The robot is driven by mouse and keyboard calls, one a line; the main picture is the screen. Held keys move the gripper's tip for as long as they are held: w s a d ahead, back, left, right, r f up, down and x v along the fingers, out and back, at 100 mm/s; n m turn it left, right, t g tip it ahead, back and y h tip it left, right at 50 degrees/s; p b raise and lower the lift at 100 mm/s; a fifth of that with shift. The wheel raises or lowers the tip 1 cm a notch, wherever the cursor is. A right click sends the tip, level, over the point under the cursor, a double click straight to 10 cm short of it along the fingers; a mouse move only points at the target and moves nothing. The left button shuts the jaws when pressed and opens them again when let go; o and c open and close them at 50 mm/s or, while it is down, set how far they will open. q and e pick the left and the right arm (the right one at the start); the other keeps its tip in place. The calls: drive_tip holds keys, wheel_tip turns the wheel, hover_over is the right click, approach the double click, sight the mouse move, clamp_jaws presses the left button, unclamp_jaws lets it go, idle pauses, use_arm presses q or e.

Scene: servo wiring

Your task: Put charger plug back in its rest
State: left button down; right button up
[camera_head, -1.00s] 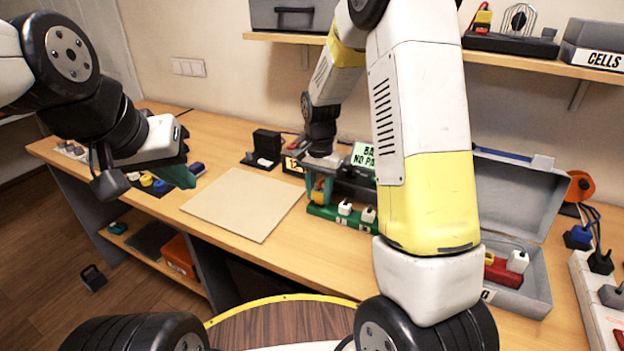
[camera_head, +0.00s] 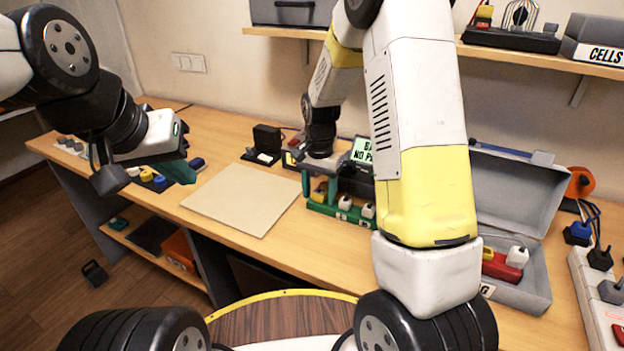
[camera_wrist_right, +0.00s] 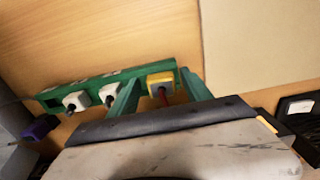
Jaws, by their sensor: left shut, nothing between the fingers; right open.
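A yellow plug (camera_wrist_right: 160,80) with a red lead sits at one end of a green strip (camera_wrist_right: 135,76), in line with two white plugs. In the head view the yellow plug (camera_head: 319,193) stands at the strip's left end. My right gripper (camera_wrist_right: 158,94) is open, with one green finger on each side of the yellow plug. In the head view this gripper (camera_head: 320,188) points down over the strip's left end. Whether the fingers touch the plug I cannot tell. My left gripper (camera_head: 183,172) is shut and empty above the bench's left part.
A pale board (camera_head: 240,200) lies flat mid-bench. A black stand (camera_head: 265,143) is behind it. An open grey case (camera_head: 520,195) and a white power strip (camera_head: 590,290) are at the right.

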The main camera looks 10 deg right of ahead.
sight(319, 192)
wheel_tip(319, 192, up, 7)
drive_tip(key=shift+r, duration=0.4)
